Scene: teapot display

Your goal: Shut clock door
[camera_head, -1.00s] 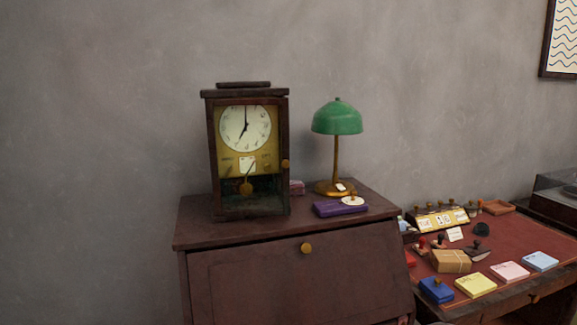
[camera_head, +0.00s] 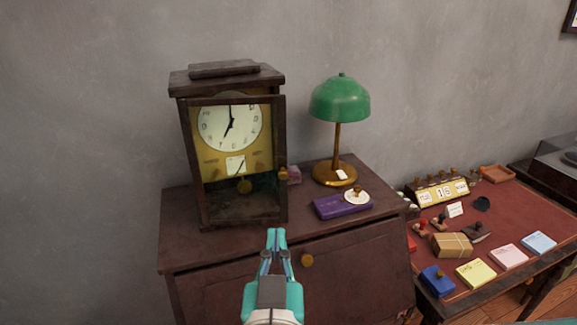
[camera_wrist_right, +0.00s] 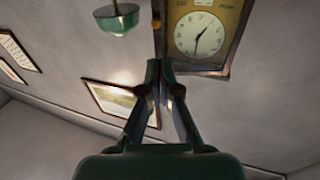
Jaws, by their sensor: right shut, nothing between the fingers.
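A dark wooden clock (camera_head: 228,75) with a white dial stands on the brown cabinet in the head view. Its framed door (camera_head: 280,140), with a brass knob (camera_head: 282,174) at the right edge, looks ajar, its right side swung out toward me. My right gripper (camera_head: 276,238) is shut and empty, in front of the cabinet and below the knob, apart from the door. In the right wrist view, which is upside down, the fingertips (camera_wrist_right: 166,66) show beside the clock dial (camera_wrist_right: 200,35). My left gripper is in neither view.
A green lamp (camera_head: 341,100) and a purple box (camera_head: 342,206) stand right of the clock on the cabinet top (camera_head: 185,238). A desk (camera_head: 505,215) with stamps, notepads and a parcel is farther right.

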